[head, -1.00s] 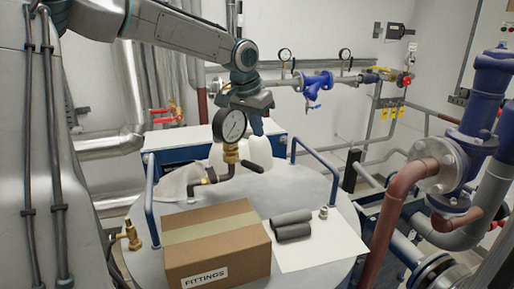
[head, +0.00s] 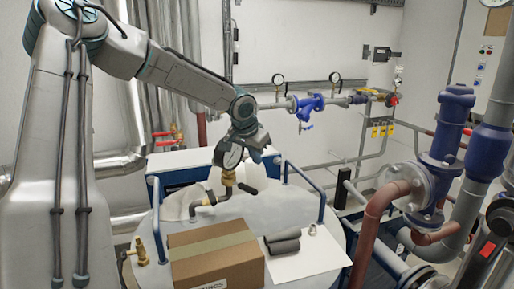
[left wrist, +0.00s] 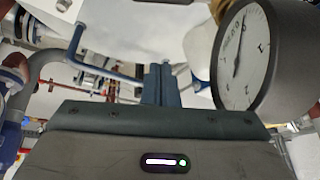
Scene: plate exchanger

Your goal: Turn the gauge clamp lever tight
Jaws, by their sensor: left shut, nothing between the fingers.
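The round pressure gauge (head: 230,154) has a white dial and dark rim. It stands on a brass fitting (head: 228,180) above the tank top. A black lever (head: 247,188) sticks out to the right from that fitting. My left gripper (head: 257,156) is shut and empty, just behind and right of the gauge, above the lever. In the left wrist view its closed fingers (left wrist: 157,84) point away, with the gauge (left wrist: 246,56) close on the right. The lever cannot be made out there. My right gripper is not in view.
Blue handrails (head: 304,188) flank the gauge. Blue and red-brown pipes (head: 375,235) stand at the right.

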